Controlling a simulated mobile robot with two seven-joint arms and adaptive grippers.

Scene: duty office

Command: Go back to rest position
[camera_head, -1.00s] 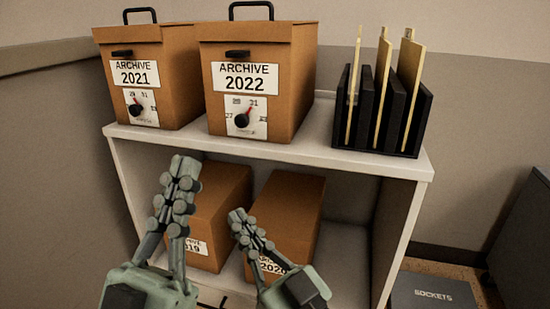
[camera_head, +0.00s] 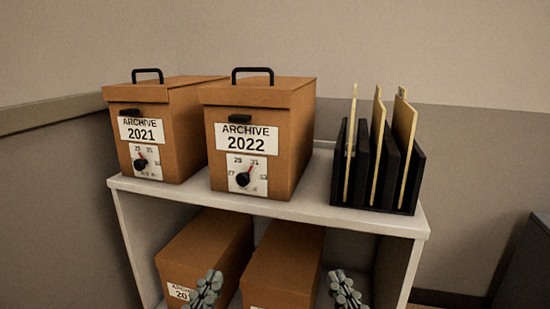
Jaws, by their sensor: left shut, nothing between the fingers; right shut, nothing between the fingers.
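My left gripper (camera_head: 205,290) shows at the bottom edge of the head view, in front of a lower archive box. Its fingers are shut with nothing between them. My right gripper (camera_head: 346,289) shows at the bottom edge further right, in front of the lower shelf opening. It is also shut and empty. Only the finger ends show; the rest of both grippers and both arms lies below the picture.
A white shelf unit (camera_head: 370,222) stands ahead. On top are the Archive 2021 box (camera_head: 188,135), the Archive 2022 box (camera_head: 300,140) and a black file holder (camera_head: 417,178) with several folders. Two more boxes, left (camera_head: 215,245) and right (camera_head: 290,255), stand below.

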